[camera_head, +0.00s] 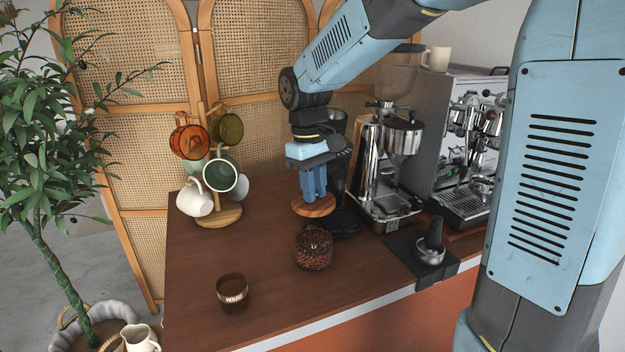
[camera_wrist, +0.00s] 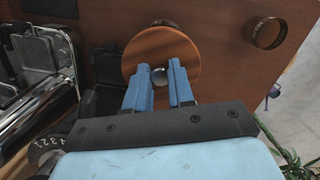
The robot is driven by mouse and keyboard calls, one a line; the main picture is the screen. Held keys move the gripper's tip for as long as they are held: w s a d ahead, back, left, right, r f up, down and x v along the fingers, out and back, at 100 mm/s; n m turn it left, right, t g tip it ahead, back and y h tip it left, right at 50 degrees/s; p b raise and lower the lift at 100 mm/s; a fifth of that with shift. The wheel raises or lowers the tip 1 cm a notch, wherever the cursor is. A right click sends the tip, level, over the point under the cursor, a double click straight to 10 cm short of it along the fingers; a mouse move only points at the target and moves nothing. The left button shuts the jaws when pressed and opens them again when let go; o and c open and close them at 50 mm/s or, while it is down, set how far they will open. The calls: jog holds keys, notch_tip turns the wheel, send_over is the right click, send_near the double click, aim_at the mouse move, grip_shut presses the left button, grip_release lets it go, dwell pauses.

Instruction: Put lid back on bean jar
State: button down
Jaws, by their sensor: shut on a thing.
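The lid is a round wooden disc (camera_head: 313,206) with a small metal knob. My gripper (camera_head: 314,194) points down and is shut on the lid's knob. In the wrist view my gripper (camera_wrist: 162,75) has the knob between its fingertips, with the lid (camera_wrist: 160,47) flat beneath. The bean jar (camera_head: 313,248) is a clear glass jar of dark coffee beans, upright on the counter. In the head view the lid shows behind and above the jar, apart from it. In the wrist view the lid hides most of what lies below; only a small part, probably the jar, shows past its edge.
A brown cup (camera_head: 232,293) stands on the wooden counter (camera_head: 200,265) left of the jar. A mug tree (camera_head: 218,213) with several mugs is at the back left. A grinder (camera_head: 385,165), tamper (camera_head: 431,245) and espresso machine (camera_head: 465,150) stand right. Counter between jar and mug tree is clear.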

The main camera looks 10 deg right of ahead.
jog(key=shift+a+f, duration=0.1)
jog(key=shift+f, duration=3)
jog(key=shift+f, duration=0.15)
dwell(0.4)
jog(key=c, duration=0.9)
grip_release()
jog(key=shift+o, duration=0.4)
